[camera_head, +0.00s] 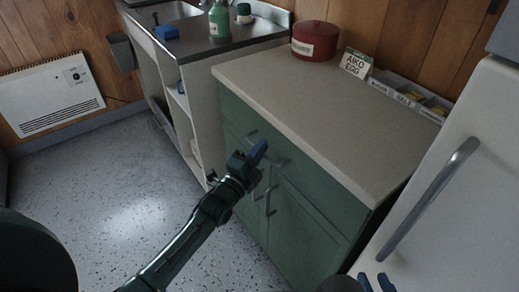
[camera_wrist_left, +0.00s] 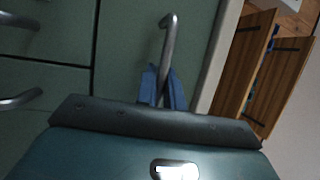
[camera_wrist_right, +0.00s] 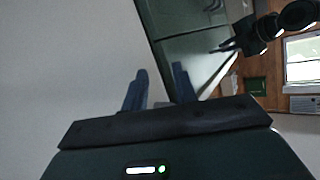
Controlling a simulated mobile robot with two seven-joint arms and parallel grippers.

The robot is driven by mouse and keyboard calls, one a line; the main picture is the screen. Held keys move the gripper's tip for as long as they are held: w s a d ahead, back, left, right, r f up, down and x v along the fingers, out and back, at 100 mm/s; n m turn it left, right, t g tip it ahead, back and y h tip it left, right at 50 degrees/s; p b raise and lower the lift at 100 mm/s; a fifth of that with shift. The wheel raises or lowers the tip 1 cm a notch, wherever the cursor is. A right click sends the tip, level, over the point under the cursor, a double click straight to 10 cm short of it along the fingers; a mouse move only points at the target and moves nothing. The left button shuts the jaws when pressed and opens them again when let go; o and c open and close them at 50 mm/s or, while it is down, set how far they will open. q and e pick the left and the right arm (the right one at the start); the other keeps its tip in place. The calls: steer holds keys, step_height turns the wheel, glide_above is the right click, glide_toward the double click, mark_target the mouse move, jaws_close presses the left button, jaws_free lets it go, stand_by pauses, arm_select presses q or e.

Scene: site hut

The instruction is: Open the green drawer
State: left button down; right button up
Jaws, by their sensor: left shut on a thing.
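The green drawer (camera_head: 233,115) sits at the top of the green cabinet, under the beige worktop. Its front looks flush with the cabinet. Its metal bar handle (camera_wrist_left: 170,45) runs between the blue fingers of my left gripper (camera_wrist_left: 164,78), which is shut on it. My right gripper (camera_wrist_right: 160,75) is open and empty, beside the white fridge. Its blue fingertips show at the bottom of the head view (camera_head: 376,283).
Two door handles (camera_head: 271,200) stand just below the drawer. The white fridge (camera_head: 465,150) with a long handle is close on the right. A red pot (camera_head: 315,40), a sign (camera_head: 355,63) and a divided tray (camera_head: 398,88) stand on the worktop (camera_head: 310,110). The floor (camera_head: 110,200) at left is clear.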

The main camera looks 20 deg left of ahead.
steer(key=shift+w+r, duration=0.1)
